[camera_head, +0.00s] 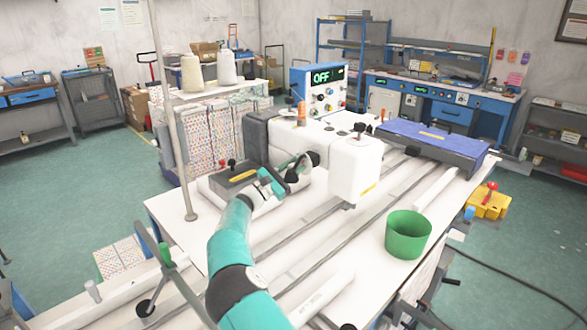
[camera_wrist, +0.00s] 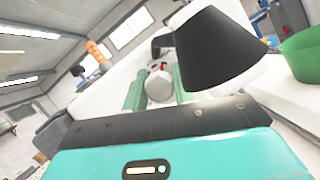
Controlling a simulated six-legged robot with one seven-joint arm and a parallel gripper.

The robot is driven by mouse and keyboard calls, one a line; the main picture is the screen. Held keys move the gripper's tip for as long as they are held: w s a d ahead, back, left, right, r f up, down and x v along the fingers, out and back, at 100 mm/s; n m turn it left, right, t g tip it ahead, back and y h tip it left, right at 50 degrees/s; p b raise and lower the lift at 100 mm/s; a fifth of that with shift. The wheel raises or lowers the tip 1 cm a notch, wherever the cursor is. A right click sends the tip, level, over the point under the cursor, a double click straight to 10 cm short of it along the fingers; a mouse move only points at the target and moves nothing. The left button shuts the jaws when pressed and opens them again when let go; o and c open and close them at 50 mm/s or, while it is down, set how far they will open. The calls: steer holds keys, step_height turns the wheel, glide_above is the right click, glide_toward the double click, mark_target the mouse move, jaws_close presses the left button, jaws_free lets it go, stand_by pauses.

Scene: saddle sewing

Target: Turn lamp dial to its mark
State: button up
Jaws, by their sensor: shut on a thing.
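My gripper (camera_head: 297,168) reaches to the front of the white sewing machine (camera_head: 286,136) in the head view. In the wrist view, its two green fingers (camera_wrist: 157,76) stand on either side of a round grey-white dial (camera_wrist: 158,87) and are shut on it. A small red spot shows near the dial's top edge; I cannot tell whether it is the mark. A black cone-shaped lamp shade (camera_wrist: 216,48) with a white underside is close on the right. The dial is hidden behind my gripper in the head view.
A green bin (camera_head: 408,236) stands on the white table to the right. The white machine head (camera_head: 355,170) hangs close right of my gripper. A control box (camera_head: 318,88) reading OFF and a blue box (camera_head: 433,140) are behind. A thread-stand pole (camera_head: 172,120) rises at left.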

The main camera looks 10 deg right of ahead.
steer(key=o, duration=1)
steer(key=v, duration=1.4)
steer(key=shift+r, duration=0.1)
